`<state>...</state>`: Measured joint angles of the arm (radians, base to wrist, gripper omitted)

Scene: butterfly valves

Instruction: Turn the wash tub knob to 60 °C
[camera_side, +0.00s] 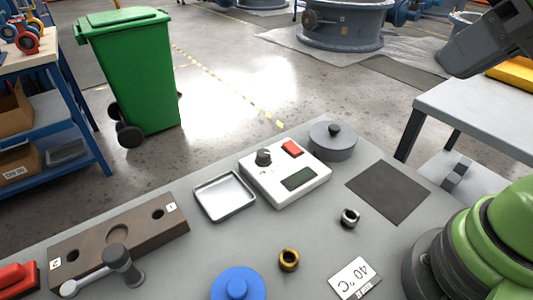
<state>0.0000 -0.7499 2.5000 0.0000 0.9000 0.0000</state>
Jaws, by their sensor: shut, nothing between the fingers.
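A white control box (257,183) stands near the middle of the grey bench. It carries a dark knob (264,158) at its upper left, a red switch (292,148) and a dark display (299,179); the knob's setting is too small to read. A grey round lidded vessel (333,148) with a dark top stands just behind it; I cannot tell which is the wash tub. A white card (354,279) at the front right reads "40 °C". My gripper (447,64) is at the upper right, shut and empty, far from the knob.
A metal tray (224,196) lies left of the box, a dark mat (388,192) right. Brass (289,260) and steel (349,217) rings and a blue round part (237,285) lie in front. A brown block (118,235) with a grey lever (98,270) sits left.

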